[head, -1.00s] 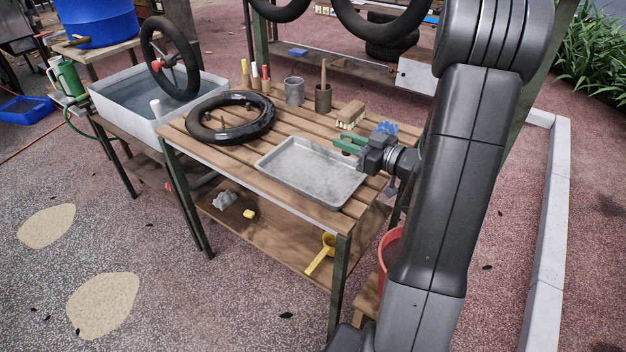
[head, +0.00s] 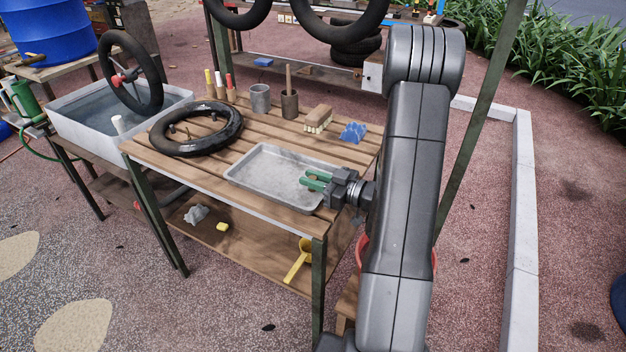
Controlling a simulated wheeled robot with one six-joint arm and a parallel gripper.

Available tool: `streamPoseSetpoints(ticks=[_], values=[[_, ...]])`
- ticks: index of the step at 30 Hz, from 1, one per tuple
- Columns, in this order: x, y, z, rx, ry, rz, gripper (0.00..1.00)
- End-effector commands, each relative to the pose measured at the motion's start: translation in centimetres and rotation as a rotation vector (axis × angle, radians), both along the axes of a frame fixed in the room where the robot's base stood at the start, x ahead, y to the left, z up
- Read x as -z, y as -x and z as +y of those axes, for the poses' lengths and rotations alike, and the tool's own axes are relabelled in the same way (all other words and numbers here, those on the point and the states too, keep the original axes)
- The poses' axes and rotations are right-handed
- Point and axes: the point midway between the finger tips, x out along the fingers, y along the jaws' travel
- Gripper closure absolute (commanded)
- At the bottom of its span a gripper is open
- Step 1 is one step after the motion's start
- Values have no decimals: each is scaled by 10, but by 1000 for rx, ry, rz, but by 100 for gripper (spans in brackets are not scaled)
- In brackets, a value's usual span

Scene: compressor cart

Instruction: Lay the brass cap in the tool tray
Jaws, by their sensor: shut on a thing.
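The tool tray (head: 262,174) is a shallow grey metal tray lying on the slatted wooden table, and its visible floor is bare. My gripper (head: 312,179) has green fingers and reaches in from the right, over the right part of the tray. Its fingers are shut on a small brownish thing, the brass cap, which barely shows between them. The fingers and wrist hide part of the tray's right side. I cannot tell how high the cap is above the tray floor.
A black tyre (head: 196,128) lies left of the tray. A grey cup (head: 260,98), a brown pot (head: 289,105), a brush (head: 318,119) and a blue object (head: 353,132) stand along the back. A water basin (head: 75,125) is at the left.

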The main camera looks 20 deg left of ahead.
Motion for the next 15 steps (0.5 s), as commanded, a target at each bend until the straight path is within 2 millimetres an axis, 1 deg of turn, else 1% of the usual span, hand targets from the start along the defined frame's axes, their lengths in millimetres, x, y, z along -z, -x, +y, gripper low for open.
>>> streamPoseSetpoints(ticks=[4, 15], values=[[0, 0, 0, 0, 0, -1, 100], [14, 0, 0, 0, 4, 1, 100]])
